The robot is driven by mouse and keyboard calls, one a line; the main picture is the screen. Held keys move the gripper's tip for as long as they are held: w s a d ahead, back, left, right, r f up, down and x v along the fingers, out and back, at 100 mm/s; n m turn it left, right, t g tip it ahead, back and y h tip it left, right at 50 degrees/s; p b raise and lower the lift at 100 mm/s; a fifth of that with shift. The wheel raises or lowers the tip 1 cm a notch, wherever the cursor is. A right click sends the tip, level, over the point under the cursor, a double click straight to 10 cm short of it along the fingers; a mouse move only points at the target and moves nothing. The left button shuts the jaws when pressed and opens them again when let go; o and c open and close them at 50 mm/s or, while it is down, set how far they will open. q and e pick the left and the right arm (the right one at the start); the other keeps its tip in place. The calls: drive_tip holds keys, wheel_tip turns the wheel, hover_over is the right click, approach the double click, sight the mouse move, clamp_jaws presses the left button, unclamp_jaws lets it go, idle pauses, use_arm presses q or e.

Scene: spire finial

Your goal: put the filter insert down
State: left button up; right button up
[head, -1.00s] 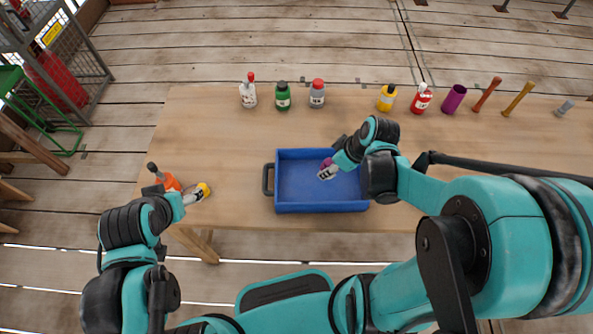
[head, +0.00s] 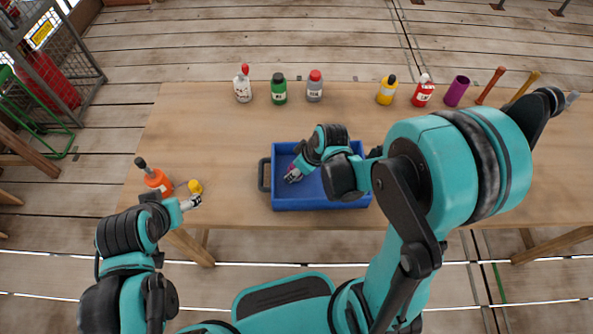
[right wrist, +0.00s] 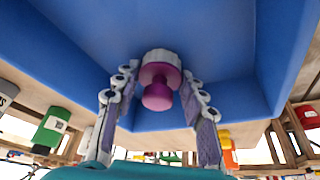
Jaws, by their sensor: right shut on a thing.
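The filter insert, a magenta knobbed piece with a white ribbed end (right wrist: 158,80), sits between the fingers of my right gripper (right wrist: 160,98) in the right wrist view. That gripper is shut on it. In the head view, my right gripper (head: 293,175) is inside the left part of the blue tray (head: 320,204), and only a bit of magenta shows by its fingers. In the wrist view the white end faces the tray's blue floor; I cannot tell whether it touches. My left gripper (head: 190,203) is beside a small yellow-topped piece (head: 196,187); its finger opening is unclear.
An orange bottle (head: 158,181) stands at the table's left. Several bottles, including a green one (head: 279,91) and a yellow one (head: 387,91), line the back edge with a purple cup (head: 457,91) and slim rods. The table between tray and back row is clear.

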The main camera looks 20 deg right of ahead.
drive_tip(key=o, duration=0.9)
drive_tip(key=shift+f, duration=0.1)
drive_tip(key=s+d+r+m+t+h+p, duration=0.1)
drive_tip(key=s+r+m, duration=0.1)
drive_tip(key=r, duration=0.5)
drive_tip(key=s+d+r+m+t+p, duration=0.1)
drive_tip(key=s+d+r+m+p, duration=0.1)
drive_tip(key=r, duration=0.4)
drive_tip(key=s+d+r+m+t+h+p, duration=0.1)
drive_tip(key=s+r+m+p, duration=0.1)
drive_tip(key=s+r, duration=0.4)
drive_tip(key=shift+d+r+m+t+h, duration=0.2)
drive_tip(key=shift+r+m+t+h, duration=0.1)
drive_tip(key=shift+r+m, duration=0.5)
